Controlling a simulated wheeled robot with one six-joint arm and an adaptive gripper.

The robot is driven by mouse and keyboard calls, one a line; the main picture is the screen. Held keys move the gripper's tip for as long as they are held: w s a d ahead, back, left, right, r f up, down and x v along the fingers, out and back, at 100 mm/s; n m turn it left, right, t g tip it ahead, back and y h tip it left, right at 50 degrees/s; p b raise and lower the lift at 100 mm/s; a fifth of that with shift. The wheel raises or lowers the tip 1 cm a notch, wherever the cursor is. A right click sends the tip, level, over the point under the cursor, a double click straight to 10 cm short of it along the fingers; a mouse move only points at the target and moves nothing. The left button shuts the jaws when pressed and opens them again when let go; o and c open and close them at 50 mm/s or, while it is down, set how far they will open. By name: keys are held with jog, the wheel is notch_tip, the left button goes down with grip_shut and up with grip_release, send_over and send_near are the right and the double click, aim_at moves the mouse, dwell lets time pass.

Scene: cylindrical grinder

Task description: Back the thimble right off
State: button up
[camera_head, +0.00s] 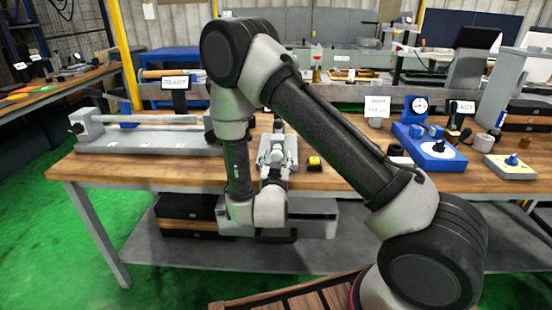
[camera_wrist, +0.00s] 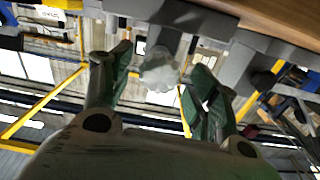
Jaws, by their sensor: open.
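A pale, translucent-looking rounded knob with a scalloped edge (camera_wrist: 160,72) shows between my fingers in the wrist view, joined to a grey part (camera_wrist: 165,38). It may be the thimble; I see no markings to confirm it. My gripper (camera_wrist: 158,88) is open, with one dark green finger on each side of the knob and visible gaps. I cannot tell how deep the knob lies between the fingertips. In the head view my gripper (camera_head: 276,160) is low at the front middle of the wooden bench (camera_head: 330,180), beside pale grey parts that are hard to separate from it.
A long grey fixture with a rod (camera_head: 150,140) stands left on the bench. A blue device with a dial (camera_head: 430,145) and a yellow-based one (camera_head: 510,166) stand right. Drawers (camera_head: 185,207) hang below.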

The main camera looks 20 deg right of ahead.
jog(key=shift+x, duration=0.95)
jog(key=c, duration=1)
jog(key=shift+c, duration=0.2)
